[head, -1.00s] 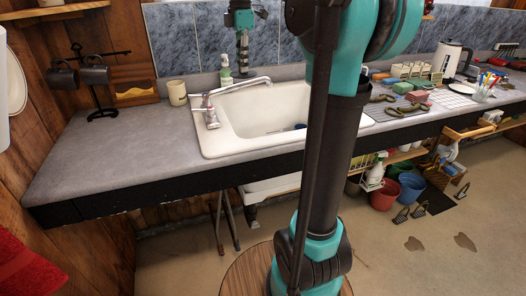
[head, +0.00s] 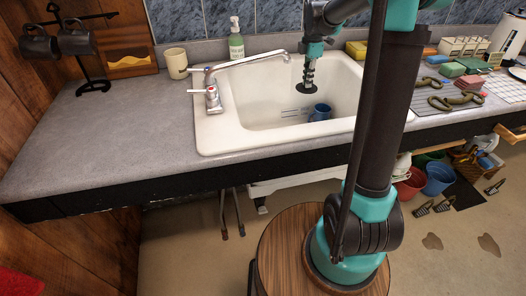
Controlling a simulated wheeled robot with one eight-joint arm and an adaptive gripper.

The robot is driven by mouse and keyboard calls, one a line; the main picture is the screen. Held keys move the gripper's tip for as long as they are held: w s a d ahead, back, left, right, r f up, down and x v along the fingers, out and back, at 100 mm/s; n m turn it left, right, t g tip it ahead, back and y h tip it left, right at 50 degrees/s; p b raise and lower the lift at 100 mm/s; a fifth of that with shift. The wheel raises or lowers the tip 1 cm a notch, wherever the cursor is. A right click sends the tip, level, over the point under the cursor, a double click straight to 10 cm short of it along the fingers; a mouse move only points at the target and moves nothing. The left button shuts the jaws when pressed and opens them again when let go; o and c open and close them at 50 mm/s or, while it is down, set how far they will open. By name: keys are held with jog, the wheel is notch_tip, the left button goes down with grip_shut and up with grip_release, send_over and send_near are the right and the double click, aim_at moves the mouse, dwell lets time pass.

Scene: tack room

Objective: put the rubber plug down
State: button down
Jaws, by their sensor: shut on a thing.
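My gripper (head: 308,78) hangs pointing down over the white sink (head: 228,137), in the right part of its basin. It is shut on the rubber plug (head: 306,89), a dark, round, flat disc held level below the fingertips. The plug appears to be above the basin floor, but the exact gap cannot be told. A blue mug (head: 320,112) sits in the basin just below and right of the plug. My arm column hides the right side of the sink.
The faucet (head: 245,61) reaches over the basin left of my gripper. A soap bottle (head: 236,42) and a cream mug (head: 176,63) stand behind. The counter (head: 110,135) left of the sink is clear.

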jog(key=shift+n, duration=0.8)
jog(key=s+f, duration=0.1)
jog(key=f, duration=0.6)
jog(key=s+f, duration=0.2)
jog(key=f, duration=0.5)
jog(key=s+f, duration=0.2)
jog(key=f, duration=0.5)
jog(key=shift+s+a+f, duration=0.2)
jog(key=shift+a, duration=0.15)
jog(key=shift+s+a+f, duration=0.15)
jog(key=shift+s+a, duration=0.05)
jog(key=shift+a, duration=0.05)
jog(key=s+a, duration=0.1)
jog(key=a, duration=0.4)
jog(key=s+a, duration=0.2)
jog(key=a, duration=0.4)
jog(key=s+a, duration=0.1)
jog(key=a, duration=0.4)
jog(key=shift+s+a, duration=0.25)
jog(key=shift+s, duration=0.15)
jog(key=shift+a+f, duration=0.2)
jog(key=shift+f, duration=1.55)
jog(key=shift+f, duration=0.15)
jog(key=c, duration=1.6)
grip_release()
jog(key=shift+d, duration=0.1)
